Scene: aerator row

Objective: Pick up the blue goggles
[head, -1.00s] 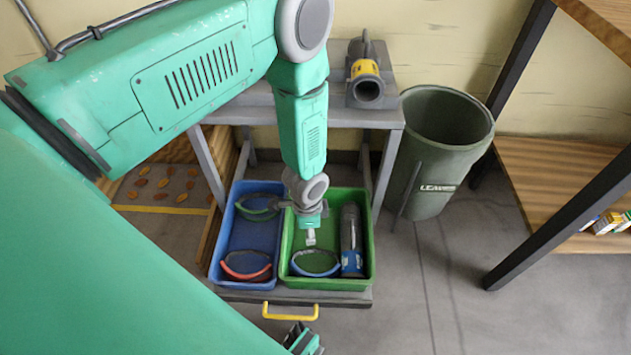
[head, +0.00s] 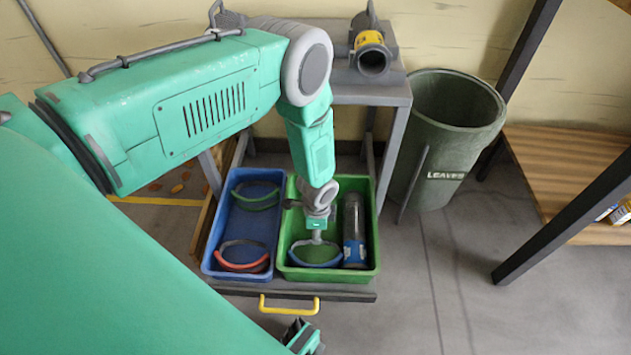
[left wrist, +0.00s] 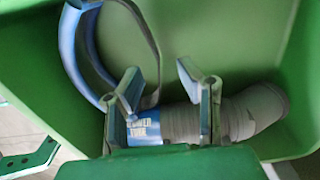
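The blue goggles (head: 316,264) lie at the front left of the green bin (head: 373,273). In the left wrist view the blue goggles (left wrist: 70,45) are at the upper left, their dark strap curving down behind my left finger. My left gripper (head: 317,238) is inside the green bin, just behind and above the goggles. Its two fingers (left wrist: 163,90) stand apart with nothing held between them; whether one touches the strap I cannot tell. My right gripper (head: 303,340) shows only partly at the bottom edge of the head view, and its fingers are unclear.
A blower tube (head: 354,232) with a blue band lies right of the goggles in the green bin. The blue bin (head: 208,245) at left holds red goggles (head: 243,266) and green goggles (head: 257,205). A drawer handle (head: 288,308) is in front; a leaves barrel (head: 445,140) stands right.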

